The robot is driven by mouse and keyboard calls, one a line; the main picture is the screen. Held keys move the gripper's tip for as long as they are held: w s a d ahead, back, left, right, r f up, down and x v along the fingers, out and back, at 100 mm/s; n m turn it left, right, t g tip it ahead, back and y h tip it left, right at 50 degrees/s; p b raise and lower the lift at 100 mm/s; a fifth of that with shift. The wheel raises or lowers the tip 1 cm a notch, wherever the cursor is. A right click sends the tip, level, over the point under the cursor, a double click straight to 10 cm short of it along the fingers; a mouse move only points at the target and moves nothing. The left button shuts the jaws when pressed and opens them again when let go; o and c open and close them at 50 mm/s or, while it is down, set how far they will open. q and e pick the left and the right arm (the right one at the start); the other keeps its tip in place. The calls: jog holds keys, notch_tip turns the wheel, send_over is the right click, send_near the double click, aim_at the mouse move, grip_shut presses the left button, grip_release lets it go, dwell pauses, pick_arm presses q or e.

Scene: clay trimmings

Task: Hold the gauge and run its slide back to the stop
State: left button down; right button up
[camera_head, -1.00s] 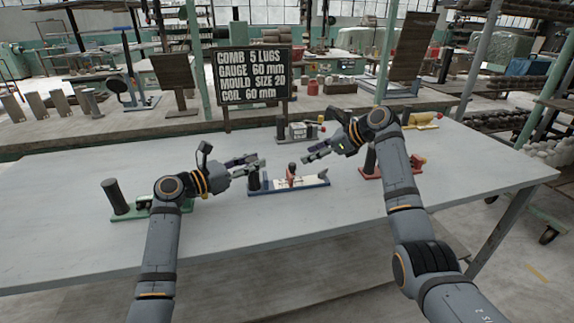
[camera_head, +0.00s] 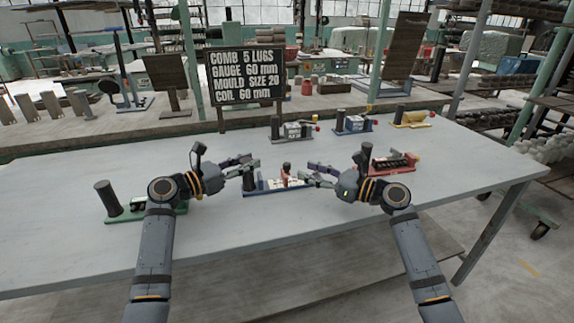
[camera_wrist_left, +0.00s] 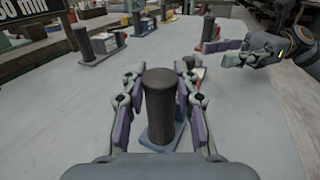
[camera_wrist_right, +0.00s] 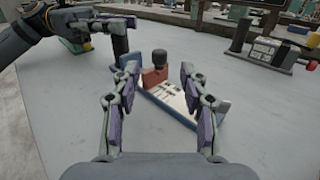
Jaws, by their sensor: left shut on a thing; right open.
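The gauge has a blue base (camera_head: 262,192) with a white marked plate, a black upright post (camera_head: 249,181) at its left end and a red slide (camera_head: 286,177) with a dark knob. My left gripper (camera_head: 247,170) is shut on the post, which stands between its fingers in the left wrist view (camera_wrist_left: 160,105). My right gripper (camera_head: 312,176) is open and empty, low at the gauge's right side. In the right wrist view the red slide (camera_wrist_right: 154,78) stands ahead between the open fingers, apart from them. The gauge's right end is partly hidden by the right fingers.
Other devices stand on the table: a green one (camera_head: 118,216) at left, a grey one (camera_head: 292,130) and a blue one (camera_head: 353,122) behind, a yellow one (camera_head: 411,119) and a red one (camera_head: 394,166) at right. A lettered board (camera_head: 235,77) stands behind. The front of the table is clear.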

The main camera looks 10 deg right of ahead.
aim_at(287, 163)
jog(key=x, duration=0.8)
jog(key=shift+c, duration=0.2)
grip_shut()
